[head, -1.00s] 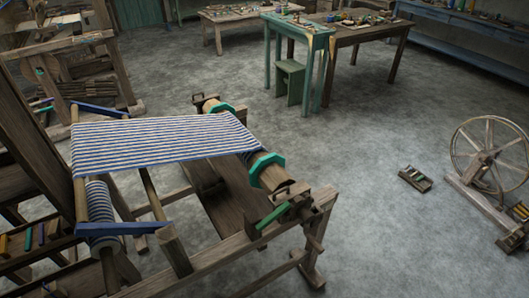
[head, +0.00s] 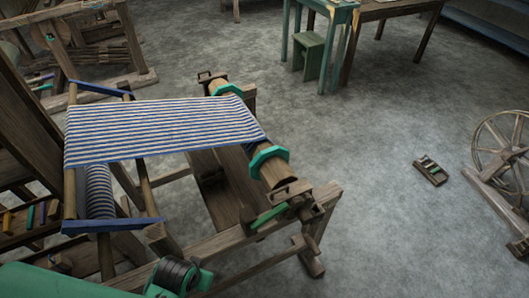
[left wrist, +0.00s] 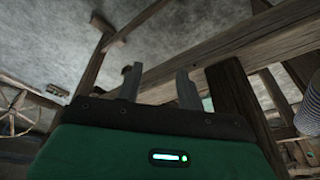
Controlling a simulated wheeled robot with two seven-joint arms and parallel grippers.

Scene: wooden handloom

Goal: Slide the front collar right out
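The loom's cloth roller (head: 275,172) carries two teal octagonal collars. The nearer collar (head: 268,160) sits by the near edge of the striped cloth (head: 165,128); the farther collar (head: 227,90) sits by its far edge. I take the nearer one as the front collar. Part of my green left arm shows low at the left of the head view, but its fingers do not. In the left wrist view my left gripper (left wrist: 158,72) has its two fingers apart and nothing between them, near the loom's wooden beams. My right gripper is in neither view.
A green lever (head: 268,215) and wooden blocks stand near the roller's near end. The loom's near side beam (head: 250,250) runs in front. A spinning wheel (head: 500,140) and a small box (head: 431,171) are on the floor at right. Open floor lies between.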

